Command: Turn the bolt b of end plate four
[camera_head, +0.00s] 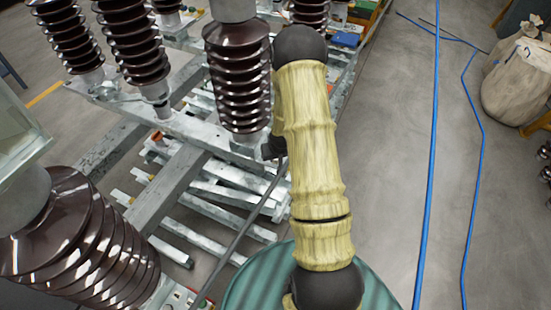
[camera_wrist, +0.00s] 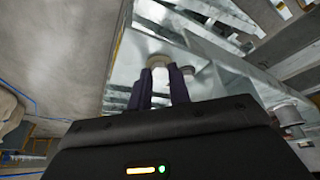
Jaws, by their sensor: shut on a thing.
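In the wrist view, the two dark fingers of my gripper (camera_wrist: 161,73) reach up to a round, brass-coloured bolt head (camera_wrist: 158,60) on a grey metal plate (camera_wrist: 138,52). The fingers are closed on this bolt. I cannot read any mark that tells which bolt or end plate it is. A second round metal piece (camera_wrist: 188,71) shows just right of the right finger. In the head view my gripper is a dark shape (camera_head: 271,149) at the foot of a brown ribbed insulator (camera_head: 239,85); my arm hides most of that area and the bolt.
More ribbed insulators (camera_head: 132,40) stand on the galvanised frame (camera_head: 180,126) to the left. A large insulator (camera_head: 85,245) is close at the lower left. Blue cables (camera_head: 431,130) lie on the open floor at right, near a pale sack (camera_head: 517,80).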

